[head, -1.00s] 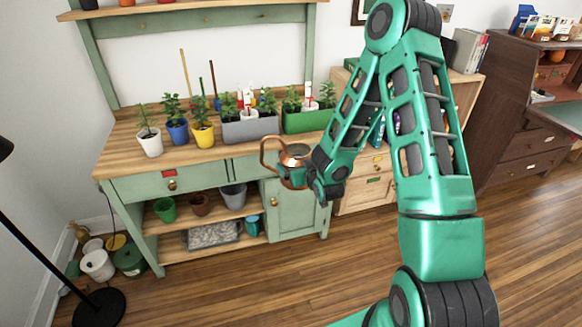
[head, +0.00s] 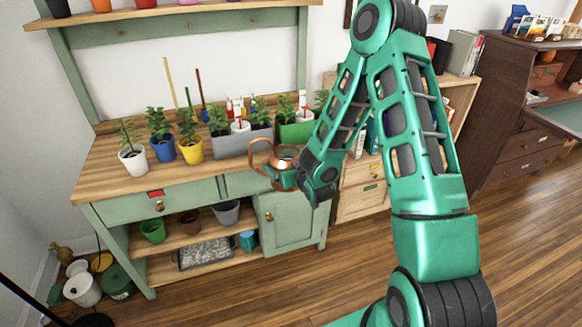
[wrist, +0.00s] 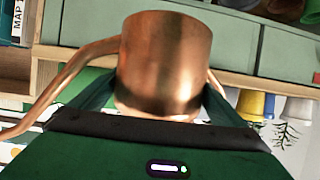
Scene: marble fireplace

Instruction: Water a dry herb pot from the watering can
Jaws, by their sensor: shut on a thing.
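My gripper (head: 294,181) is shut on a copper watering can (head: 283,160), held in front of the bench's front edge at about the height of its top. The can looks roughly upright in the head view, its loop toward the left. In the wrist view the can (wrist: 165,60) fills the middle, between my fingers. Herb pots stand on the bench: a white pot (head: 133,161), a blue pot (head: 163,150), a yellow pot (head: 190,149), a grey planter (head: 232,144) and a green planter (head: 296,132). I cannot tell which soil is dry.
The green bench (head: 185,191) has a wooden top, clear in front of the pots. Its lower shelves hold several empty pots and a metal tray (head: 206,252). A shelf (head: 180,13) runs above. A wooden cabinet (head: 362,200) stands at right; open floor lies in front.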

